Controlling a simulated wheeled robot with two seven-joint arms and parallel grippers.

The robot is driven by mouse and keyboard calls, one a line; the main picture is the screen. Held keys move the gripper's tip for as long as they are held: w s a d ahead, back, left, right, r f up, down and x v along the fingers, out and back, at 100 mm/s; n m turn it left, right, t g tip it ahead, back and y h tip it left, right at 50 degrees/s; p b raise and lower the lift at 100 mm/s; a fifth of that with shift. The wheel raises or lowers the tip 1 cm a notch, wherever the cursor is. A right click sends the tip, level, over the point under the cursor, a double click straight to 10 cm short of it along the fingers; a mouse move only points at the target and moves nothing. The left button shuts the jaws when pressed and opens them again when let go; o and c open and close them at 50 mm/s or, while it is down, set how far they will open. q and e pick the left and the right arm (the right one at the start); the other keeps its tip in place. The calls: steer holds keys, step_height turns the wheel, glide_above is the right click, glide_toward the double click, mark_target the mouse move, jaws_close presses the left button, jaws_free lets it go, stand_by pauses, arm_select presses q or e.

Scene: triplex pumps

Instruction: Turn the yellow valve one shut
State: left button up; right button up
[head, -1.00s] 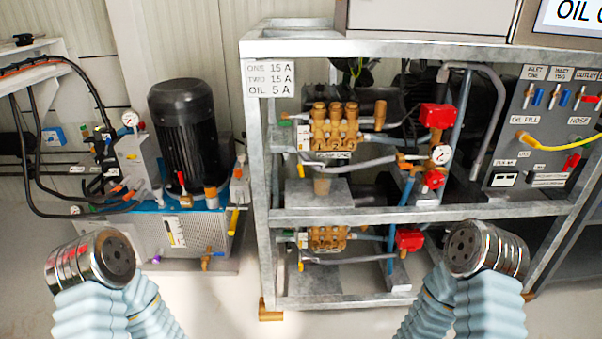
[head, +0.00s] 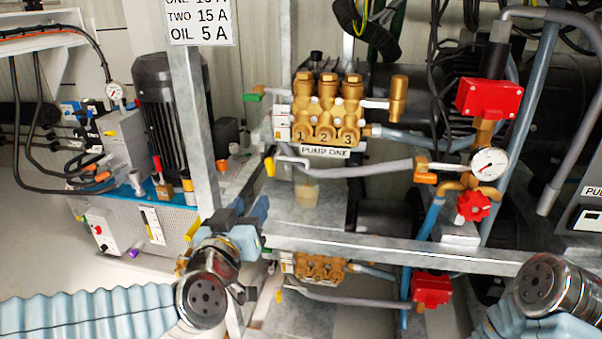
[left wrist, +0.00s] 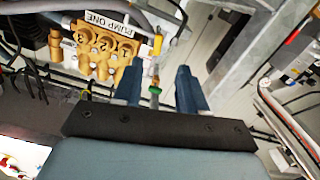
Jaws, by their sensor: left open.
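A small yellow valve handle (head: 270,166) sits at the left end of the brass pump labelled PUMP ONE (head: 327,110). In the left wrist view a yellow handle (left wrist: 157,44) shows beside the upside-down pump label, beyond the fingertips. My left gripper (head: 246,212) is open, with blue fingers, below and left of the yellow handle in the head view. In the left wrist view, a thin fitting with a green part shows between the open fingers (left wrist: 160,76); I cannot tell its depth. The handle appears apart from the fingers. My right gripper is out of view.
A galvanised frame post (head: 195,120) stands just left of the pump, close to my left wrist. A frame rail (head: 400,255) runs below it. Grey hoses, a gauge (head: 488,164) and red valves lie right. A second brass pump (head: 315,266) sits lower.

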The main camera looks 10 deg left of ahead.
arm_select(q)
steer(key=r+p, duration=0.1)
steer(key=p, duration=0.9)
glide_toward(269, 169)
steer(key=w, duration=1)
steer(key=shift+d+f+p, duration=0.1)
steer(key=shift+d+p, duration=0.05)
steer(key=shift+p, duration=0.15)
steer(key=shift+w, duration=0.35)
steer(key=shift+c, duration=0.4)
